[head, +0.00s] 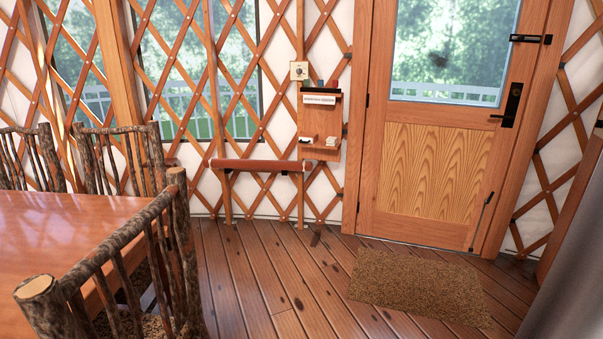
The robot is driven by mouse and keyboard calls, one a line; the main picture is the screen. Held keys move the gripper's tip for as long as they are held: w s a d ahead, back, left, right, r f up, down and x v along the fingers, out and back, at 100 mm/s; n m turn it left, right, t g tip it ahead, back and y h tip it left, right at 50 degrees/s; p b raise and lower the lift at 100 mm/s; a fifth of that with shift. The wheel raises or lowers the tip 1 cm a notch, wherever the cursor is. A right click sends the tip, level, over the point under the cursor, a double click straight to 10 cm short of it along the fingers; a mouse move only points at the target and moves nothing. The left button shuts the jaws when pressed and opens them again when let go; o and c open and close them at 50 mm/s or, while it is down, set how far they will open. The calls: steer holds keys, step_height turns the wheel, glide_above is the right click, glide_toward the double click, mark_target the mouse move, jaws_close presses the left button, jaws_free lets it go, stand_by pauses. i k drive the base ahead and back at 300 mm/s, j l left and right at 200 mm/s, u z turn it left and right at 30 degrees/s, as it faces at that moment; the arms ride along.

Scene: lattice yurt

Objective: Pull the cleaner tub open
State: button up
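I cannot make out a cleaner tub in the head view. A small wooden wall shelf (320,125) hangs left of the door and holds a few small items, too small to tell apart. My gripper is not in this view, so where it is and whether it holds anything is not shown.
A wooden table (80,240) with rustic log chairs (135,262) fills the left side.

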mark_target(300, 139)
steer(key=i, duration=1.9)
steer(key=i+u, duration=0.15)
steer(key=i, duration=0.3)
steer(key=i+l+u, duration=0.1)
steer(key=i, duration=0.4)
steer(key=i+l+u, duration=0.15)
steer(key=i, duration=0.3)
steer(key=i+l+u, duration=0.15)
steer(key=i, duration=0.3)
steer(key=i+l+u, duration=0.45)
steer(key=i+l, duration=0.15)
steer(key=i, duration=0.1)
